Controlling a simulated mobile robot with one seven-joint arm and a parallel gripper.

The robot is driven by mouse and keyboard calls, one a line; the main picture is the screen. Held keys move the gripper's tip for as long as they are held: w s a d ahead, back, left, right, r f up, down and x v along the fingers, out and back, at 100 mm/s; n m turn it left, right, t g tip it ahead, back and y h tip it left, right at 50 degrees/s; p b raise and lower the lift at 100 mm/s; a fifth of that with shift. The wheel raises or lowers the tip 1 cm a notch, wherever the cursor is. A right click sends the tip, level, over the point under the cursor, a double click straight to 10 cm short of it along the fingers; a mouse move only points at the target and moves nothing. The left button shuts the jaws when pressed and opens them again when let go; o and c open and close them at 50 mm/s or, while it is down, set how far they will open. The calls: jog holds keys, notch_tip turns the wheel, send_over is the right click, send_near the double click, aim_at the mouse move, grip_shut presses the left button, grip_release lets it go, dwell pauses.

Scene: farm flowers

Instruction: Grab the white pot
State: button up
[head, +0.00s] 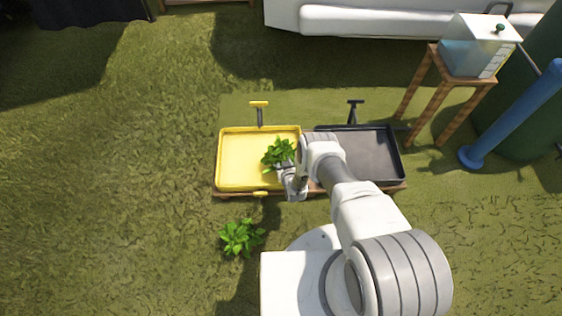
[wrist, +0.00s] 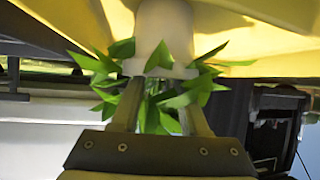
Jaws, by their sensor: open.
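The white pot (wrist: 165,30) shows at the top middle of the wrist view, against yellow tray surfaces. Green leaves spread around its rim. In the head view only the leafy plant (head: 278,153) shows, over the right part of the yellow tray; I cannot make out the pot there. My gripper (wrist: 160,85) is open, its two fingers apart on either side of the plant, tips close to the pot's rim. Whether they touch the pot I cannot tell. In the head view my gripper (head: 284,170) is just below the leaves, partly hidden by my arm.
The yellow tray (head: 235,184) and a black tray (head: 396,160) stand side by side on a wooden base. Another green plant (head: 241,237) is on the grass in front. A wooden stand (head: 450,110) with a clear tank (head: 470,58) is at the right. Grass is open at left.

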grip_shut()
dwell(1.4)
